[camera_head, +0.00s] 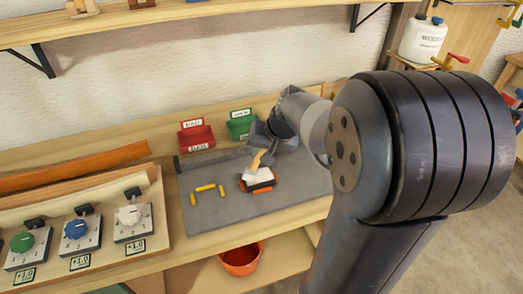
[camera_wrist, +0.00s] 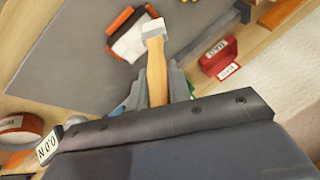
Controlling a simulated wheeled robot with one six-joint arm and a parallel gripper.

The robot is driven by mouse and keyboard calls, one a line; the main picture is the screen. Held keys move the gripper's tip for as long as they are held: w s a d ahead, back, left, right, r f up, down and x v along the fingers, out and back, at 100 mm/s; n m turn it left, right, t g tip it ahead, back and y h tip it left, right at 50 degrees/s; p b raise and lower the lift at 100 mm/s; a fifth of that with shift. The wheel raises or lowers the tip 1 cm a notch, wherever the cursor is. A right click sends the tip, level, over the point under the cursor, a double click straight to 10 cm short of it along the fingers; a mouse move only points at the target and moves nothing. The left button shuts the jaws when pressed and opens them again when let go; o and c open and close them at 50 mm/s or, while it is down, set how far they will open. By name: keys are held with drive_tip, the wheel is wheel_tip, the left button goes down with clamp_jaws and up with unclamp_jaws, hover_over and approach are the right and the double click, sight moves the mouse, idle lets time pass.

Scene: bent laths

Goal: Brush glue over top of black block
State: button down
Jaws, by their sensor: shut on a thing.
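The black block (camera_head: 246,186) lies on the grey mat with orange pieces along its sides. Much of its top looks white, and dark edges show around the white; it also shows in the wrist view (camera_wrist: 117,50). My gripper (camera_head: 264,147) is shut on the wooden handle of a brush (camera_head: 257,160). In the wrist view the handle (camera_wrist: 156,75) runs from the jaws to a pale head (camera_wrist: 153,28) over the block's edge. I cannot tell whether the head touches the block. The brush hides part of the block.
The grey mat (camera_head: 215,222) has free room around the block. Several yellow pieces (camera_head: 205,188) lie left of it. A red bin (camera_head: 196,137) and a green bin (camera_head: 240,124) stand behind. Dial boards (camera_head: 80,235) are at left. An orange bowl (camera_head: 241,260) sits below the bench.

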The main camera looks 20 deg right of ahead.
drive_tip(key=shift+f+b, duration=0.35)
drive_tip(key=shift+f, duration=0.15)
drive_tip(key=shift+d+b, duration=0.55)
drive_tip(key=shift+d, duration=3.3)
drive_tip(key=shift+a, duration=3.8)
drive_tip(key=d+b, duration=0.1)
drive_tip(key=d, duration=0.6)
drive_tip(key=shift+d, duration=0.3)
drive_tip(key=shift+r+p, duration=2.35)
drive_tip(key=shift+r, duration=0.65)
